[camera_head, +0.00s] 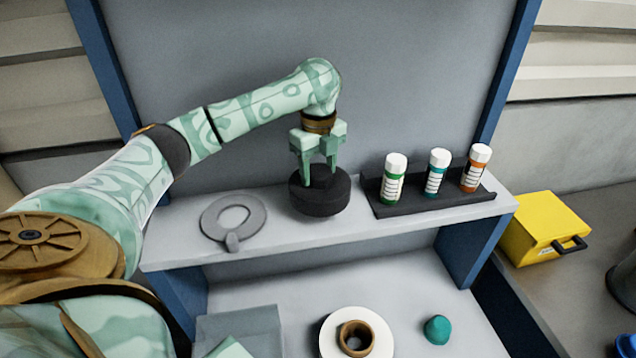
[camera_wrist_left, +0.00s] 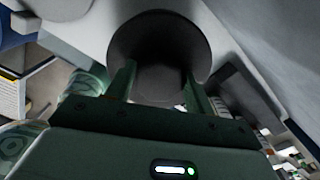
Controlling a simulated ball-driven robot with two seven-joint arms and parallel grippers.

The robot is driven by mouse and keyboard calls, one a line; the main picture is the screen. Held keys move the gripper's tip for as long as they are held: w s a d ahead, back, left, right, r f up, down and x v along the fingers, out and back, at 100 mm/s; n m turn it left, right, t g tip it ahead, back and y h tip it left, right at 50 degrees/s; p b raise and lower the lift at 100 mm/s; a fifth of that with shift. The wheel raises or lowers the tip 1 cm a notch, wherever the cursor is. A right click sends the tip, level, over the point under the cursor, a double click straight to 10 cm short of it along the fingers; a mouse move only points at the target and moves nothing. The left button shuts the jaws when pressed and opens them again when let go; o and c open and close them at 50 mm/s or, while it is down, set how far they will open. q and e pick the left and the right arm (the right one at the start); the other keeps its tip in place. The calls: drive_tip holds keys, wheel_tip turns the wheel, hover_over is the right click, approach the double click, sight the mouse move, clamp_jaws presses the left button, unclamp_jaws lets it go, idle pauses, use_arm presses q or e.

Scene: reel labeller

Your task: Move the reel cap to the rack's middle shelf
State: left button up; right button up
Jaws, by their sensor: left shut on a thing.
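The reel cap (camera_head: 320,198) is a black round disc with a small raised part on top. It is on or just above the pale grey rack shelf (camera_head: 290,240); I cannot tell if it touches. My left gripper (camera_head: 318,172) points straight down from above with its fingers shut on the cap's raised part. In the left wrist view the dark round cap (camera_wrist_left: 158,45) lies beyond the two green fingers (camera_wrist_left: 160,85), which hide part of it. My right gripper is not in view.
On the same shelf, a grey ring with a tab (camera_head: 255,217) lies left of the cap. A black tray (camera_head: 437,208) with three white-capped bottles stands to the right. Below are a white reel (camera_head: 332,336) and a teal lump (camera_head: 437,330). A yellow case (camera_head: 540,228) is outside, right.

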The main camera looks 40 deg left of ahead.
sight(318, 169)
use_arm(q)
wheel_tip(318, 169, down, 4)
drive_tip(key=shift+w+a+r+b, duration=0.1)
drive_tip(key=shift+a+r+b, duration=0.05)
drive_tip(key=shift+b, duration=0.55)
drive_tip(key=shift+r, duration=0.1)
drive_tip(key=o, duration=1.1)
drive_tip(key=shift+c, duration=0.2)
drive_tip(key=shift+r, duration=0.25)
wheel_tip(318, 169, up, 12)
drive_tip(key=p, duration=0.5)
drive_tip(key=shift+f, duration=0.25)
